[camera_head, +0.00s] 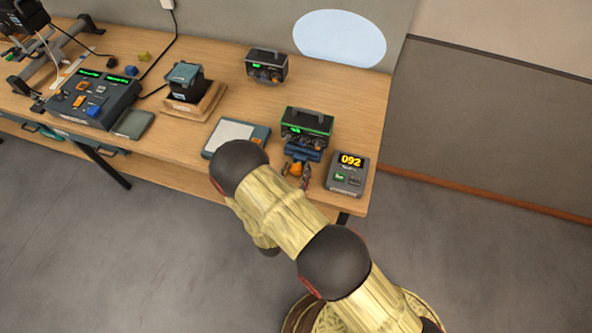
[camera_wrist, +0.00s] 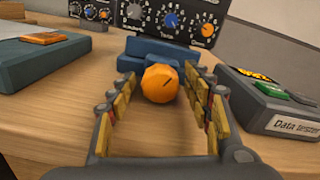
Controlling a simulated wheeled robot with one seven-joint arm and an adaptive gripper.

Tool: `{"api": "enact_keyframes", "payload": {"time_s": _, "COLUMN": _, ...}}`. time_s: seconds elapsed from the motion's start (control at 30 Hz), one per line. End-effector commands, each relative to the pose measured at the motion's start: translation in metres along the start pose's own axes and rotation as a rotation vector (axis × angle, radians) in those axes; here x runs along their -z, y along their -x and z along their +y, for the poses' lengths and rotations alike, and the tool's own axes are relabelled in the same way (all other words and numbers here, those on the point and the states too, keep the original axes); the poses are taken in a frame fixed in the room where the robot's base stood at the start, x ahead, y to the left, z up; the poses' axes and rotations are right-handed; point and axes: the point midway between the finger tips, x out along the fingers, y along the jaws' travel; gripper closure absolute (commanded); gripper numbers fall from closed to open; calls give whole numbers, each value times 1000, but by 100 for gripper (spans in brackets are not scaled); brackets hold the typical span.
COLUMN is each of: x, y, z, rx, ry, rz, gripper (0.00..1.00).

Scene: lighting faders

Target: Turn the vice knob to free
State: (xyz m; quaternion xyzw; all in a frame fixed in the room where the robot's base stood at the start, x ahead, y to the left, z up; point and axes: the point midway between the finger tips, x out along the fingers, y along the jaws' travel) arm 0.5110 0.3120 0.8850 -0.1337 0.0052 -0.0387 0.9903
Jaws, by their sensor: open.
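The vice is a small blue block-shaped body (camera_wrist: 146,50) near the table's front edge, and it also shows in the head view (camera_head: 301,152). Its orange faceted knob (camera_wrist: 160,84) faces me, with a short dark line on its face slanting up to the right. The knob is small in the head view (camera_head: 296,168). My gripper (camera_wrist: 161,79) is open, with one finger on each side of the knob. Narrow gaps seem to show between fingers and knob; I cannot tell whether either touches. No label for free is readable.
A black panel with dials (camera_wrist: 172,18) stands right behind the vice. A data tester (camera_head: 346,175) reading 092 stands close on the right. A flat blue-grey device (camera_wrist: 50,52) lies on the left. A second dial box (camera_head: 267,66) stands farther back.

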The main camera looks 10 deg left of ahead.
Motion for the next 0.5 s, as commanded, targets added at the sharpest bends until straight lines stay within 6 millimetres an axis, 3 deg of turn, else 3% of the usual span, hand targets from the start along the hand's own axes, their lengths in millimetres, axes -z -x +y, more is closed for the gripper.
{"api": "enact_keyframes", "payload": {"time_s": 0.27, "x": 0, "y": 8, "z": 1, "rx": -3, "ry": 1, "rz": 0, "gripper": 50}}
{"api": "enact_keyframes", "payload": {"time_s": 0.5, "x": 0, "y": 50, "z": 2, "rx": -6, "ry": 2, "rz": -1, "gripper": 50}}
